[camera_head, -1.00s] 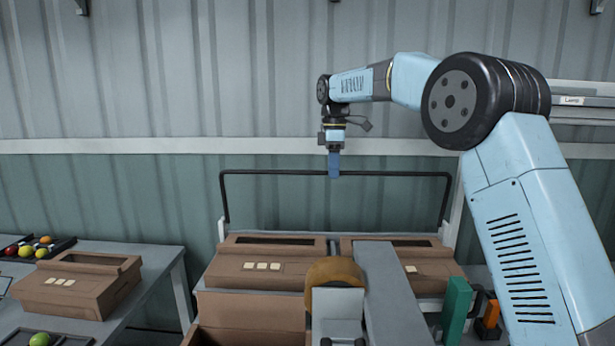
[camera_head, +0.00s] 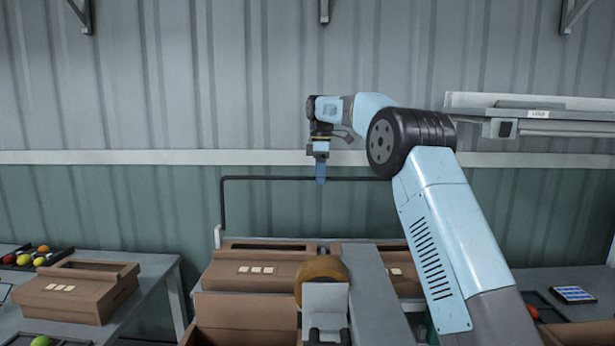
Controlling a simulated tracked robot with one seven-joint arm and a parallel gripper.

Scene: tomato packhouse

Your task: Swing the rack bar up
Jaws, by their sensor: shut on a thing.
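The rack bar (camera_head: 262,177) is a thin black bar with a bent corner and a leg down its left side. It stands raised behind the cartons, its top level against the green wall panel. My gripper (camera_head: 320,180) points down with blue fingers and is shut on the bar's top rail. The fingers cover a short part of the rail. My arm hides the bar's right end and right leg.
Brown cartons (camera_head: 250,270) stand in the rack below the bar, with a tape roll (camera_head: 322,268) in front. Another carton (camera_head: 75,290) sits on the left table. A wall shelf (camera_head: 545,115) is at right. The wall is close behind.

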